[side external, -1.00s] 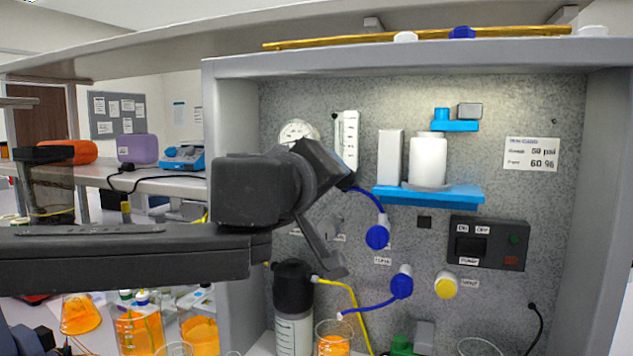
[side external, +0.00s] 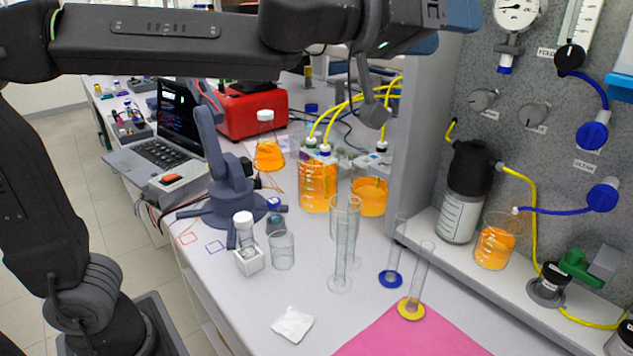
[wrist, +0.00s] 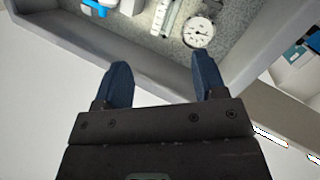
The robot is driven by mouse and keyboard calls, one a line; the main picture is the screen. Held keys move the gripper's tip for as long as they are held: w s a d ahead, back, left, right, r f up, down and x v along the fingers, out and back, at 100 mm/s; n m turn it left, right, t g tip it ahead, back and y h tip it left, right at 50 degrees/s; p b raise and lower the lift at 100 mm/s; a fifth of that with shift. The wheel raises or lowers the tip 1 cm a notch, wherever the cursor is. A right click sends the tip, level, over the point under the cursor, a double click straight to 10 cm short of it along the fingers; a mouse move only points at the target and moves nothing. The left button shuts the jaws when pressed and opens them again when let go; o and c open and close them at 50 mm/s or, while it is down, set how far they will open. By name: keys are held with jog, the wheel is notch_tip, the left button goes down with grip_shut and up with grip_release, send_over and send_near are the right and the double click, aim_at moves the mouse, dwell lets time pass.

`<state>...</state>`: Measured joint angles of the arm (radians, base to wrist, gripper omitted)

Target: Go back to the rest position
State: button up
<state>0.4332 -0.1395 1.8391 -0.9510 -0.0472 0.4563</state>
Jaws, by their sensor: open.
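My gripper (wrist: 163,80) shows in the wrist view with its two dark blue fingers well apart. Nothing is between them. Beyond the fingertips, upside down in that view, are the round gauge (wrist: 198,30) and part of the rig's grey panel (wrist: 145,22). In the side external view my arm reaches across the top of the picture, with its wrist end high above the bench, left of the panel (side external: 455,90). The fingers touch nothing that I can see.
Below my arm the bench holds a small blue arm (side external: 230,185), orange-filled bottles (side external: 318,185), glass cylinders (side external: 342,240) and a pink mat (side external: 410,335). A laptop (side external: 165,140) and red box (side external: 250,110) stand behind. The rig's side wall (side external: 415,130) is close by.

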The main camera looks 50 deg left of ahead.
jog(key=s+a+f+g+y, duration=0.3)
jog(key=s+a+f+g, duration=0.2)
jog(key=s+a+f, duration=0.3)
jog(key=s+a+f+m+g+y, duration=0.1)
jog(key=s+a+f+g+y, duration=0.2)
jog(key=s+a+f, duration=0.6)
jog(key=s+f+g, duration=0.1)
jog(key=s+f, duration=0.4)
jog(key=f, duration=0.3)
jog(key=shift+s+a+f+g+y, duration=0.2)
jog(key=shift+f+g+y, duration=0.1)
jog(key=shift+f+g, duration=0.1)
